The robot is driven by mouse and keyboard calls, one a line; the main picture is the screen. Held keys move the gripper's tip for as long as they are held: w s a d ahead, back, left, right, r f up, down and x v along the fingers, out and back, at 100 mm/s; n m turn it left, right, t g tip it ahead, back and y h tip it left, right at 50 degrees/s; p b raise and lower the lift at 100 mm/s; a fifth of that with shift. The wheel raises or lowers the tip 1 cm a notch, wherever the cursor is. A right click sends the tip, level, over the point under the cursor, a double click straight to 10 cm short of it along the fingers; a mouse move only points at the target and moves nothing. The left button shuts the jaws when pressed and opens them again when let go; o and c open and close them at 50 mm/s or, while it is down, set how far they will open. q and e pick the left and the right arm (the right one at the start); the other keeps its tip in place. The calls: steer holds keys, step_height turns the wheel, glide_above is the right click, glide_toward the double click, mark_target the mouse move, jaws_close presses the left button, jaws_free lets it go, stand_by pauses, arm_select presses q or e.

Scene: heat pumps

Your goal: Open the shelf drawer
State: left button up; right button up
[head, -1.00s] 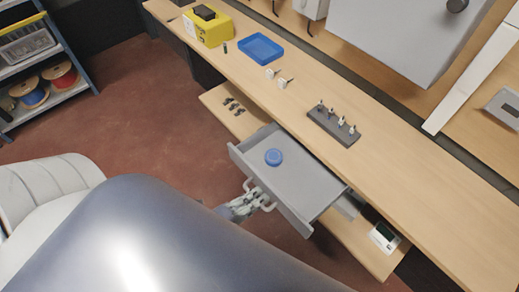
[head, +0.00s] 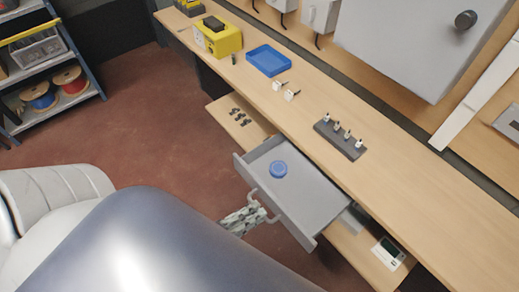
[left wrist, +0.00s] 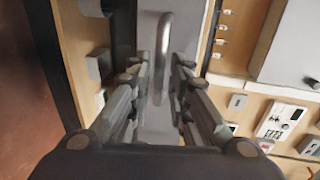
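My left gripper (head: 257,213) is at the handle, outside the drawer front. In the left wrist view the handle (left wrist: 163,50) appears between the two spread fingers of my left gripper (left wrist: 160,75), with gaps on both sides. The gripper looks open; I cannot tell how far the tips reach past the handle. My right gripper is not in view.
The workbench (head: 400,180) carries a blue tray (head: 268,60), a yellow box (head: 218,38) and a dark holder (head: 340,140) with several small parts. A lower shelf (head: 243,122) holds small dark pieces. A storage rack (head: 70,105) stands left. The red floor between is clear.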

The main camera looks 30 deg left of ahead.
arm_select(q)
steer(key=v, duration=0.9)
